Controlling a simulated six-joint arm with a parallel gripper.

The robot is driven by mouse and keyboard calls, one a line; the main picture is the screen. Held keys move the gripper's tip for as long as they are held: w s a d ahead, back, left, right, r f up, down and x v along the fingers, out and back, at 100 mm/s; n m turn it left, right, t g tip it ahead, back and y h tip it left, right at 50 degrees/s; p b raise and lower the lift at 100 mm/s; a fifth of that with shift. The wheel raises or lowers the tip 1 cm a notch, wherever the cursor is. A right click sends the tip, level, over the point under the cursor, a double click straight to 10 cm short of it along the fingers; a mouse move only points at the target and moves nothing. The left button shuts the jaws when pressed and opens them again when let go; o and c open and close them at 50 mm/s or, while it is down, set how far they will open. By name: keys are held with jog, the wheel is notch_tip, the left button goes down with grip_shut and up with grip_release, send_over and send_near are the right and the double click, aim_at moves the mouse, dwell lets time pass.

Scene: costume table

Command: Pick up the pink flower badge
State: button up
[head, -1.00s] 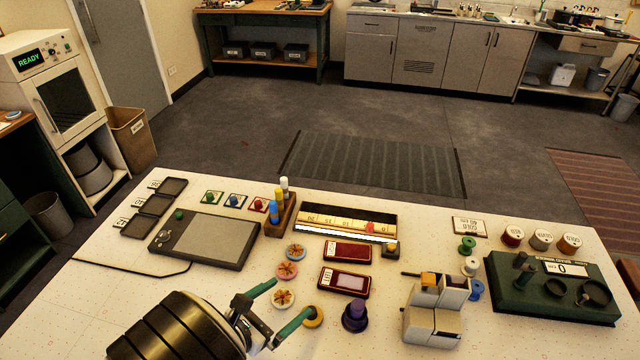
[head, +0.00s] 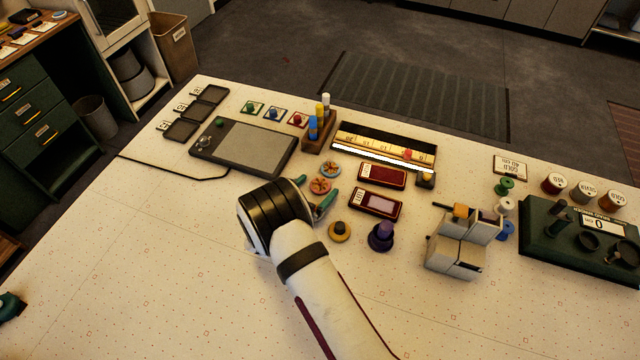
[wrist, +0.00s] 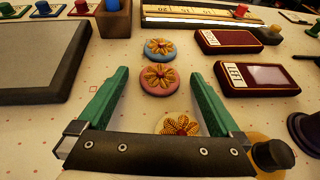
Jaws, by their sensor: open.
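The pink flower badge (wrist: 159,78) is a round disc with a gold flower, lying flat in the middle of a column of badges. In the head view the pink flower badge (head: 320,186) shows just beyond my gripper (head: 316,189). In the wrist view my gripper (wrist: 159,73) is open and empty, with its green fingertips either side of the pink badge. I cannot tell the exact height of the fingertips. A blue flower badge (wrist: 160,47) lies just beyond. A cream flower badge (wrist: 180,124) lies nearer, partly hidden by the gripper's crossbar; the head view hides it.
Two dark red boxes (head: 382,175) (head: 376,203) lie right of the badges. A yellow knobbed disc (head: 340,232) and a purple knobbed piece (head: 381,236) stand nearer. A grey-screened tablet (head: 243,147) lies left.

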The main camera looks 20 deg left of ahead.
jog(key=c, duration=1.4)
jog(key=shift+r, duration=0.1)
